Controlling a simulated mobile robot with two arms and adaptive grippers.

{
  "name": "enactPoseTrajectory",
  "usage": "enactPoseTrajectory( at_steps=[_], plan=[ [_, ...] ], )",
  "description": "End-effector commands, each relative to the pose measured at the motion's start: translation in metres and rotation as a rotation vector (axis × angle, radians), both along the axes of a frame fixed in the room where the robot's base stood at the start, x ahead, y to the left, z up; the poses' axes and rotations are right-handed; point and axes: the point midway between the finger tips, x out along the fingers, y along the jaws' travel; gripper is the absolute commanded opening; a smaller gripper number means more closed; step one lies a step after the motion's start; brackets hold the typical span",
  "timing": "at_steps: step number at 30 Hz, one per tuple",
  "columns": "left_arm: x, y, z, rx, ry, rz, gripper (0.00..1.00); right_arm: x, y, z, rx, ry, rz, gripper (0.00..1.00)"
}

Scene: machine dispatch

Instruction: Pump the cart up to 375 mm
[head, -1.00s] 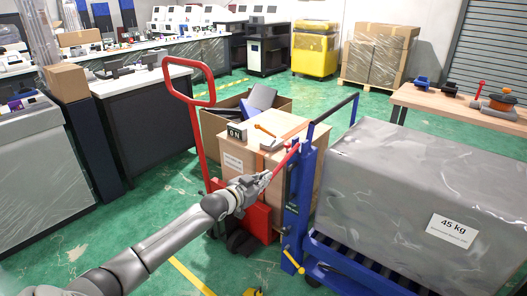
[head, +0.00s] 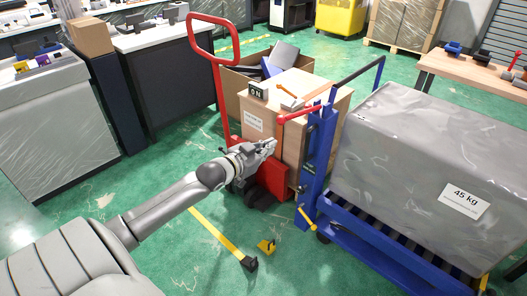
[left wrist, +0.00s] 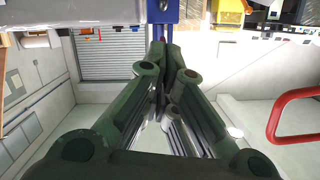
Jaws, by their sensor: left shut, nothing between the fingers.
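The blue lift cart (head: 318,160) stands right of centre in the head view, with a grey wrapped block (head: 420,150) labelled 45 kg on its roller top. A red lever (head: 300,112) sticks out to the left from the cart's upright, nearly level. A yellow lever (head: 306,218) sits low on the cart. My left gripper (head: 272,145) is shut and empty, below and left of the red lever, apart from it. In the left wrist view its fingertips (left wrist: 164,47) meet below a blue post (left wrist: 165,12). My right gripper is out of view. No height reading is legible.
A red pallet truck (head: 222,90) carrying a carton (head: 290,97) with an ON sign stands close behind my left gripper. A workbench (head: 470,75) is at right.

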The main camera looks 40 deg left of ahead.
Motion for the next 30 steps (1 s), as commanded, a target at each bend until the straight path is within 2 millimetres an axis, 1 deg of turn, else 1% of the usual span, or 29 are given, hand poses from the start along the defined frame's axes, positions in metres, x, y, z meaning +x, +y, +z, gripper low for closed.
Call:
enactPoseTrajectory(
  at_steps=[1,3,8,30],
  plan=[
    [-0.006,0.000,-0.001,0.000,0.001,-0.001,0.00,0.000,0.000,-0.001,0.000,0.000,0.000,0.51],
    [-0.011,0.000,-0.001,0.000,0.001,-0.001,0.00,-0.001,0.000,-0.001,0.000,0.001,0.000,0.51],
    [-0.018,0.001,0.000,0.000,-0.002,0.000,0.00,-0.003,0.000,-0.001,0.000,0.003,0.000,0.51],
    [-0.018,0.001,0.001,0.001,-0.004,-0.001,0.00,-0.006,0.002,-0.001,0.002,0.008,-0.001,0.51]
  ],
)
